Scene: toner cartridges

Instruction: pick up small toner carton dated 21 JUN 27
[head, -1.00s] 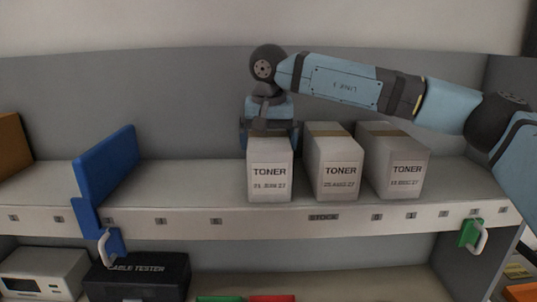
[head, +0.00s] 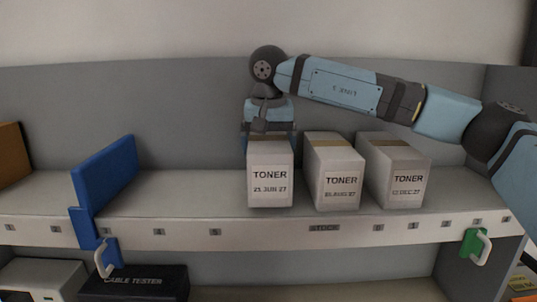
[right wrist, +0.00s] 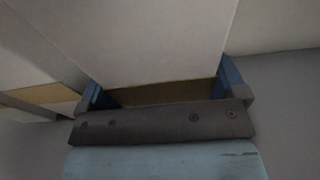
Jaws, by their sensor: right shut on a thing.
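The small toner carton dated 21 JUN 27 (head: 270,182) stands upright on the shelf, the leftmost of three white cartons, its label facing me. My right gripper (head: 268,137) comes down behind its top and is shut on it. In the right wrist view the gripper fingers (right wrist: 160,95) lie at both sides of the pale carton (right wrist: 130,40). Whether the carton's base is clear of the shelf, I cannot tell. My left gripper is not in view.
Two more toner cartons, a middle one (head: 335,178) and a right one (head: 397,175), stand close by on the right. A blue divider (head: 105,175) stands on the shelf (head: 190,200) at left, with free room between. A green clip (head: 474,245) sits on the front edge at right.

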